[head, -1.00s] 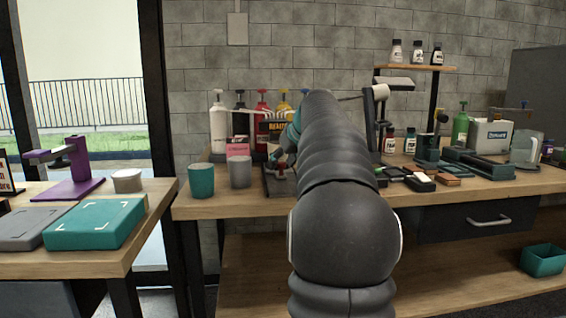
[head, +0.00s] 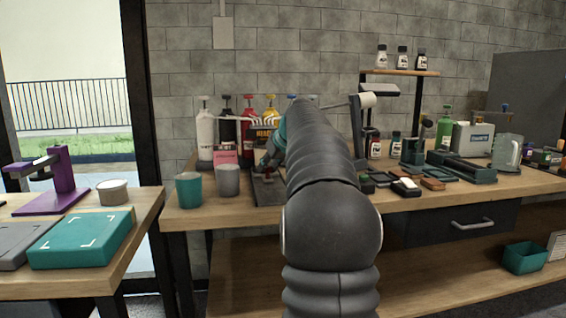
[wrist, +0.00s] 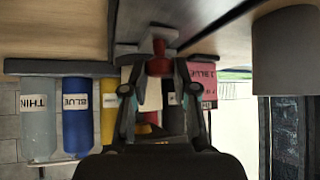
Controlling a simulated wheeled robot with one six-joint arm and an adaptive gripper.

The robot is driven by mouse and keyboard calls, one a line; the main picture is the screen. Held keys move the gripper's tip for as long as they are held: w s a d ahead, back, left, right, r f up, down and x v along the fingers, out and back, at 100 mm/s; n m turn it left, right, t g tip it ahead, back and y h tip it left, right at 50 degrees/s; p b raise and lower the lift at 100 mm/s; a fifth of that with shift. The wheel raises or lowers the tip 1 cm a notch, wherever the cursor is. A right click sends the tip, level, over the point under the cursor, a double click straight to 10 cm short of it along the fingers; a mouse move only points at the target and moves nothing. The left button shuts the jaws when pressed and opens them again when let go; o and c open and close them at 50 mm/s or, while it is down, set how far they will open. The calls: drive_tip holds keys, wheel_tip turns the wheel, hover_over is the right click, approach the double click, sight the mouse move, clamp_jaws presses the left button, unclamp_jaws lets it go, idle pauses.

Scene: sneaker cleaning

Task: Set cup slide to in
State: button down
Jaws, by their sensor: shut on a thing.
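In the wrist view, which shows the bench upside down, a red knob (wrist: 158,60) sits on a small grey mount (wrist: 128,50). I take it to be the handle of the cup slide. My gripper (wrist: 159,75) is shut on this knob, one finger on each side. In the head view my gripper (head: 266,167) is low over a dark base plate (head: 268,194) on the bench, right of the grey cup (head: 228,181). My arm covers much of the plate, and the slide's position cannot be told.
A teal cup (head: 189,191) stands left of the grey cup. Several pump bottles (head: 206,135) stand behind, with a pink box (head: 225,155) in front. Brushes and a dark green fixture (head: 461,168) fill the bench to the right. A separate table (head: 140,210) stands left.

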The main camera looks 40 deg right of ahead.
drive_tip(key=shift+w+d+r, duration=0.15)
drive_tip(key=shift+w+d, duration=0.05)
drive_tip(key=shift+w, duration=0.1)
drive_tip(key=c, duration=0.9)
unclamp_jaws()
drive_tip(key=shift+w, duration=0.1)
drive_tip(key=shift+c, duration=0.2)
drive_tip(key=v, duration=1.2)
